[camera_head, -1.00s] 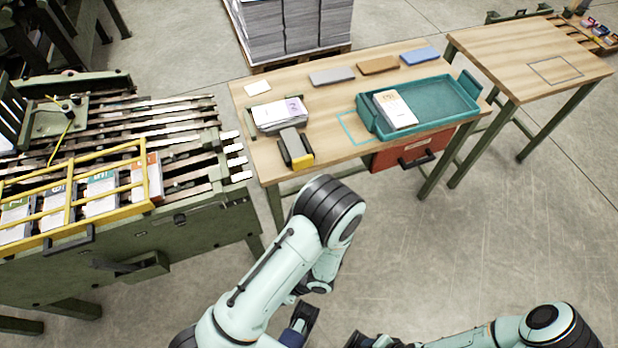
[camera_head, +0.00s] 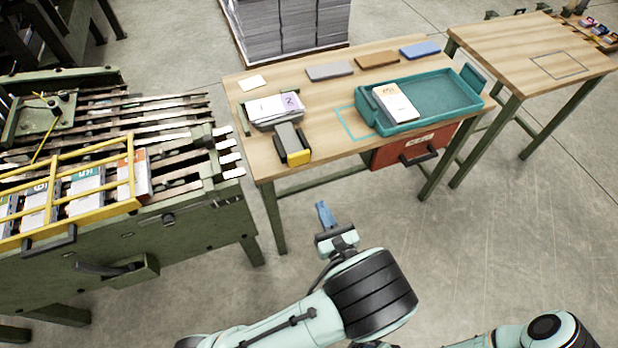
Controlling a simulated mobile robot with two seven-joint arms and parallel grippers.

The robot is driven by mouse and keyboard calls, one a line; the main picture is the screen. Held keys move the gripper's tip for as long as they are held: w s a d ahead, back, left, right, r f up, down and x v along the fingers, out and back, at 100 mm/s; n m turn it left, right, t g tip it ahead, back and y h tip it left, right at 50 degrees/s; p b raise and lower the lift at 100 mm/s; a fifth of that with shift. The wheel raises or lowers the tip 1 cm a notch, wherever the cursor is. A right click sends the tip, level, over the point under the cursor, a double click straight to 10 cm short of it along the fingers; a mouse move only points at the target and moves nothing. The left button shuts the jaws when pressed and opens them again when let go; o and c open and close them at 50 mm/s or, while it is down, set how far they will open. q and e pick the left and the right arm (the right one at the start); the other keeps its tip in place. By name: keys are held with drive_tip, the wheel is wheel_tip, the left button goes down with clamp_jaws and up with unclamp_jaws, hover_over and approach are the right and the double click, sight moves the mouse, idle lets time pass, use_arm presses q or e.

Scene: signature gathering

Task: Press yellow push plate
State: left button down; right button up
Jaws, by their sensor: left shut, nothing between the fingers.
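The yellow push plate (camera_head: 299,158) is the yellow front face of a small dark device with a grey top (camera_head: 288,137), near the front left edge of the wooden table. My left gripper (camera_head: 324,213) shows blue fingers, shut and empty. In the picture it is below and slightly right of the plate, in front of the table edge and apart from it. My right arm (camera_head: 545,330) is low at the bottom right. Only a sliver of its hand end shows at the bottom edge, and its fingers cannot be made out.
A stack of printed booklets (camera_head: 273,108) lies just behind the device. A teal tray (camera_head: 440,97) holding a booklet stands to the right, above a red drawer (camera_head: 414,146). A green slatted machine with a yellow guard (camera_head: 68,225) stands left. The floor before the table is clear.

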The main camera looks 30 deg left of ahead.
sight(299, 159)
use_arm(q)
drive_tip(key=b+x, duration=0.2)
drive_tip(key=x, duration=1.1)
drive_tip(key=shift+w+a, duration=0.2)
drive_tip(key=shift+a, duration=0.15)
use_arm(e)
drive_tip(key=shift+t+h, duration=0.3)
drive_tip(key=shift+t, duration=0.2)
drive_tip(key=w+f, duration=0.1)
drive_tip(key=w+d, duration=0.1)
drive_tip(key=w+f, duration=0.1)
drive_tip(key=shift+w+d+f, duration=0.1)
drive_tip(key=shift+d+f, duration=0.15)
drive_tip(key=shift+f, duration=0.05)
use_arm(q)
drive_tip(key=x, duration=0.3)
drive_tip(key=shift+w+a+p, duration=0.1)
drive_tip(key=shift+a+p, duration=0.15)
drive_tip(key=shift+p, duration=0.05)
drive_tip(key=shift+a+r, duration=0.1)
drive_tip(key=shift+r, duration=0.1)
use_arm(e)
drive_tip(key=shift+s+a+r, duration=0.15)
drive_tip(key=shift+s+r, duration=0.25)
drive_tip(key=shift+s, duration=0.25)
use_arm(q)
drive_tip(key=shift+w, duration=0.1)
use_arm(e)
drive_tip(key=shift+s, duration=0.1)
